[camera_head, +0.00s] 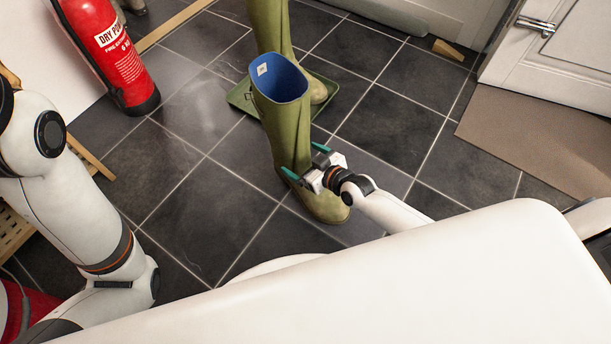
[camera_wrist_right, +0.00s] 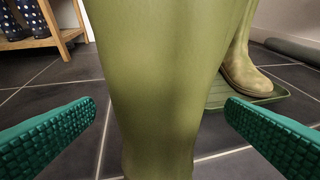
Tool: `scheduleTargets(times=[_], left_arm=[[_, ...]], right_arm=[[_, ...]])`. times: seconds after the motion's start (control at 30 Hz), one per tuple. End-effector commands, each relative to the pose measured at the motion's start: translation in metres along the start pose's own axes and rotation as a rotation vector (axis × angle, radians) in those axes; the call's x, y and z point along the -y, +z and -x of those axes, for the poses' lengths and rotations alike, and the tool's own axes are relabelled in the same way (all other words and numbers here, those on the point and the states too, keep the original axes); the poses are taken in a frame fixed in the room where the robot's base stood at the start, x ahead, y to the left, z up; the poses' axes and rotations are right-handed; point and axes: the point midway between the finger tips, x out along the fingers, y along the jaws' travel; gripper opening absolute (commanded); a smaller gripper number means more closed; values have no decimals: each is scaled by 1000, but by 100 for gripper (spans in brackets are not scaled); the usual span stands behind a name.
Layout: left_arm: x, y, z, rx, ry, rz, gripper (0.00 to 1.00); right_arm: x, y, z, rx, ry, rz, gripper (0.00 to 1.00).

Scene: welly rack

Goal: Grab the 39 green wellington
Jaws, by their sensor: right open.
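A green wellington (camera_head: 276,120) with a blue lining and a small white label inside its top stands upright on the dark tiles; the label is too small to read. My right gripper (camera_head: 305,164) is open at its lower shaft, just above the foot. In the right wrist view the shaft (camera_wrist_right: 170,90) fills the middle, between the two green fingers, with gaps on both sides. A second green wellington (camera_head: 272,25) stands behind on a green tray (camera_head: 240,97). Its foot also shows in the right wrist view (camera_wrist_right: 243,72). My left arm is at the left; its gripper is out of view.
A red fire extinguisher (camera_head: 105,45) stands at the upper left. A brown mat (camera_head: 540,135) lies before a white door (camera_head: 565,50) at the right. A wooden rack with spotted boots (camera_wrist_right: 30,18) shows in the wrist view. Tiles around the near boot are mostly clear.

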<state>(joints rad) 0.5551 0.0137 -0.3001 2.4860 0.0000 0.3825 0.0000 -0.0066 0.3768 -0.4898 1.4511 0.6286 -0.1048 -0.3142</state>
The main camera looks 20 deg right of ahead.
Motion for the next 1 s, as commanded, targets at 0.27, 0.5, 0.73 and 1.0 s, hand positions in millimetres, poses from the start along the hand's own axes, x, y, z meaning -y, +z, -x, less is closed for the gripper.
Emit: scheduleTargets(times=[0.27, 0.5, 0.73, 1.0], left_arm=[[0, 0, 0, -1, 0, 0, 36], [0, 0, 0, -1, 0, 0, 36], [0, 0, -1, -1, 0, 1, 36], [0, -1, -2, 0, 0, 1, 36]], right_arm=[[0, 1, 0, 0, 0, 0, 73], [0, 0, 1, 0, 0, 0, 34], [1, 4, 0, 9, -2, 0, 0], [1, 5, 1, 8, -2, 0, 0]])
